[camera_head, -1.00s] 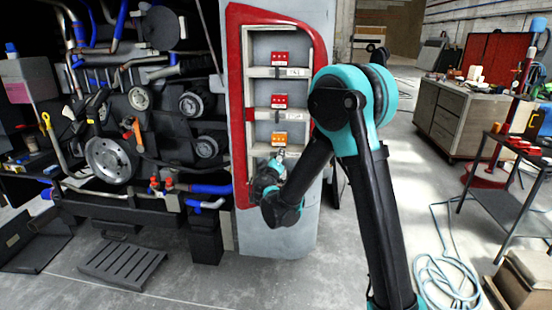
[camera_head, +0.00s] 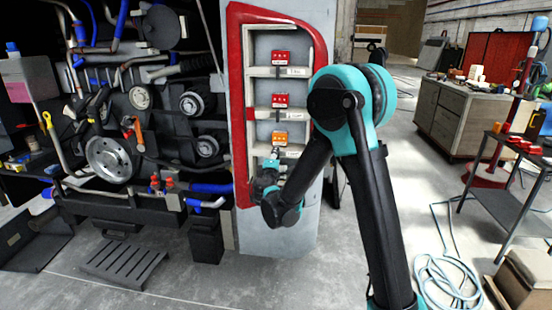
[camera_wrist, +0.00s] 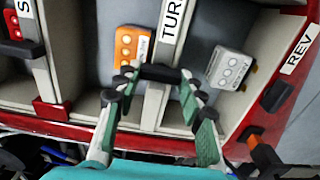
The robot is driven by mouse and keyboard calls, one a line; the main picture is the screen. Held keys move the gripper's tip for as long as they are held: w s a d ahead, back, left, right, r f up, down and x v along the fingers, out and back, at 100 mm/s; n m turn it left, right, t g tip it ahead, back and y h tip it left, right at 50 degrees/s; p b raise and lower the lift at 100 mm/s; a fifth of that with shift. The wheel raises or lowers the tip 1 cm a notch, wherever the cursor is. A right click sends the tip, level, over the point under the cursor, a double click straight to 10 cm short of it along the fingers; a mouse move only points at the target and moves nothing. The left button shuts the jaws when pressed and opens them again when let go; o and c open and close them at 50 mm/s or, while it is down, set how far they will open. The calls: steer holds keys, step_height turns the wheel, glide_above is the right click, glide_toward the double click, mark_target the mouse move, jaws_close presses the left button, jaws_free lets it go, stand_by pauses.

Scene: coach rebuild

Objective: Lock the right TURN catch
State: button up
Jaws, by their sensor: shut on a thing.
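The TURN strip (camera_wrist: 172,22) is a pale rail with a printed label in the wrist view. A black catch (camera_wrist: 160,72) sits across this rail, below the label. My gripper (camera_wrist: 157,80) has one fingertip at each side of the catch and is shut on it. The wrist view does not make clear whether the catch is locked. The orange lamp unit (camera_wrist: 131,48) is beside the rail; it also shows in the head view (camera_head: 280,138). There my gripper (camera_head: 273,160) is just below this unit, and the catch is hidden.
A grey lamp unit (camera_wrist: 231,68) sits in the compartment beside the REV strip (camera_wrist: 299,48). A red frame (camera_head: 237,100) surrounds the shelves, with red lamp units (camera_head: 281,58) higher up. The engine (camera_head: 125,140) stands close at left. The floor at right has a coiled hose (camera_head: 447,275).

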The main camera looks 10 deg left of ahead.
stand_by(0.3)
steer(key=o, duration=1.2)
steer(key=shift+c, duration=0.2)
steer(key=s, duration=1.2)
steer(key=shift+a, duration=0.2)
